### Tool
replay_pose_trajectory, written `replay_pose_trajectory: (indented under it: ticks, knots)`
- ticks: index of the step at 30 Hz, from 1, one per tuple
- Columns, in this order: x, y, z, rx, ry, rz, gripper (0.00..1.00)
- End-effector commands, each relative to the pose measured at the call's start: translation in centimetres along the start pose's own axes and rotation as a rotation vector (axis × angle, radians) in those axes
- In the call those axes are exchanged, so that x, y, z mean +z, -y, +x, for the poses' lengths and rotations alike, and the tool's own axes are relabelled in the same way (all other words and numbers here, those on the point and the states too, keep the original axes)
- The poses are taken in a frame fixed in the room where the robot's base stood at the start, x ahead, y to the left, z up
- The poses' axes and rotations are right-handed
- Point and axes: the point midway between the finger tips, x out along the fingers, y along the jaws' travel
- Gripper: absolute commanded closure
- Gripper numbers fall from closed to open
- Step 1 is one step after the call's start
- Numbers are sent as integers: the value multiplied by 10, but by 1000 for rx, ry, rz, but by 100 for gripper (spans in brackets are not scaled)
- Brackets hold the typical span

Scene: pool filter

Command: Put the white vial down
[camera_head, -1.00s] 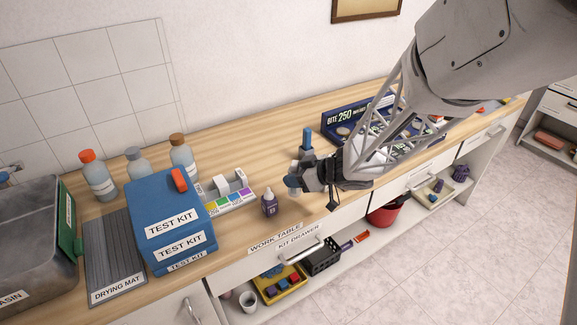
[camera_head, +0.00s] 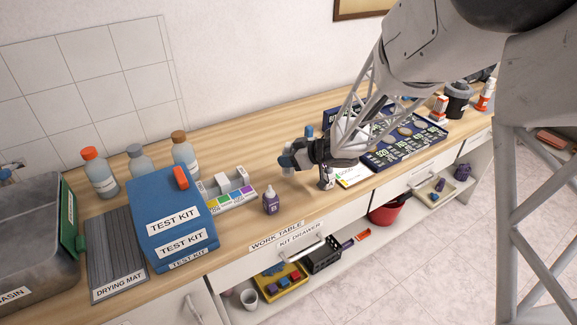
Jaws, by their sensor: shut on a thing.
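The white vial (camera_head: 287,171) is in my gripper (camera_head: 289,160), low over the front part of the wooden work table (camera_head: 262,150). My gripper is shut on it, and the dark fingers cover its middle. Only small pale parts show above and below the fingers. I cannot tell whether its base touches the table.
A small purple bottle (camera_head: 271,203) stands left of my gripper, near the front edge. A colour chart block (camera_head: 228,190) and the blue test kit (camera_head: 170,220) are farther left. A blue-topped thing (camera_head: 309,131) is partly hidden behind my gripper. Dark trays (camera_head: 405,145) lie right.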

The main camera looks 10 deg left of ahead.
Motion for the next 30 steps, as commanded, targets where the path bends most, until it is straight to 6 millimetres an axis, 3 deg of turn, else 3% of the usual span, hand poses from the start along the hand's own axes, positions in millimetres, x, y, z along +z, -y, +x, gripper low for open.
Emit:
replay_pose_trajectory:
  ticks: [12,28,29,30]
  knots:
    - [28,0,15,0,0,1,85]
    - [34,0,18,0,0,0,85]
    - [34,0,18,0,0,0,57]
    - [33,0,18,0,0,0,50]
